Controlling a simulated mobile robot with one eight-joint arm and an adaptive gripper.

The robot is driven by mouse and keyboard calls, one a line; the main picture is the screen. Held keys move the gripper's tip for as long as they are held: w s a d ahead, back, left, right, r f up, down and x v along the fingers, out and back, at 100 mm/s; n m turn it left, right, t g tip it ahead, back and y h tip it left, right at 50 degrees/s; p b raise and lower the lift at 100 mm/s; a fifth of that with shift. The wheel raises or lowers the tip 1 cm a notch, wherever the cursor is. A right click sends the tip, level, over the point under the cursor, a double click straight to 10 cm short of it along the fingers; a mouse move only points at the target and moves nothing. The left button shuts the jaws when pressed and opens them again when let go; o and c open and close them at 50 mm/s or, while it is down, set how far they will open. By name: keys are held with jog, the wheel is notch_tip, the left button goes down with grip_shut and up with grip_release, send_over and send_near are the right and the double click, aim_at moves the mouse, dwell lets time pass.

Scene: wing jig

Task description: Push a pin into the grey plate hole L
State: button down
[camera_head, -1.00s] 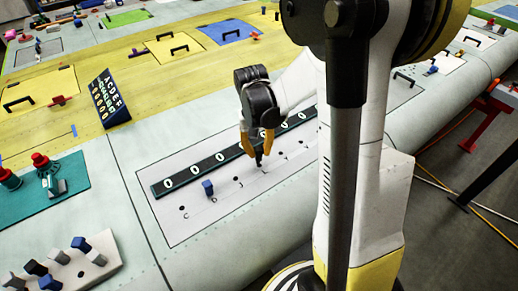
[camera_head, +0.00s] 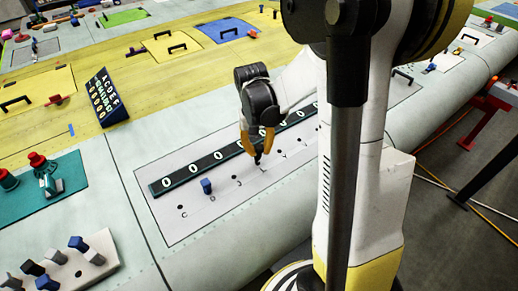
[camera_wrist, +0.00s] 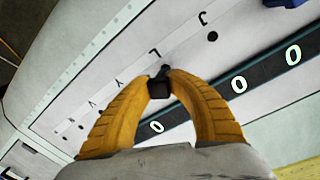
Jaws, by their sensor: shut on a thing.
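The grey plate (camera_head: 225,208) is a light panel with a row of lettered holes, and it also fills much of the wrist view (camera_wrist: 185,50). My gripper (camera_head: 258,152) has orange fingers that are shut on a dark pin (camera_wrist: 159,87). The pin points down at the plate, next to the letter L (camera_wrist: 153,53) in the wrist view. A dark spot at the pin's far end is probably hole L (camera_wrist: 166,68). I cannot tell whether the pin's tip is in the hole or just above it. A blue pin (camera_head: 206,186) stands in the plate to the left.
A dark strip with white ovals (camera_head: 192,176) runs behind the holes. A lettered board (camera_head: 108,97) stands at the left. A teal panel (camera_head: 72,178) with red knobs and a white block (camera_head: 75,265) with several pins lie at the lower left.

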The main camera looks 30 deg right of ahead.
jog(key=shift+f+b, duration=1.25)
jog(key=shift+f, duration=0.2)
jog(key=c, duration=1.2)
grip_release()
jog(key=r, duration=0.8)
jog(key=a+r, duration=0.1)
jog(key=r, duration=0.3)
jog(key=shift+w, duration=0.15)
notch_tip(320, 180, up, 7)
jog(key=p, duration=0.5)
jog(key=shift+d, duration=0.1)
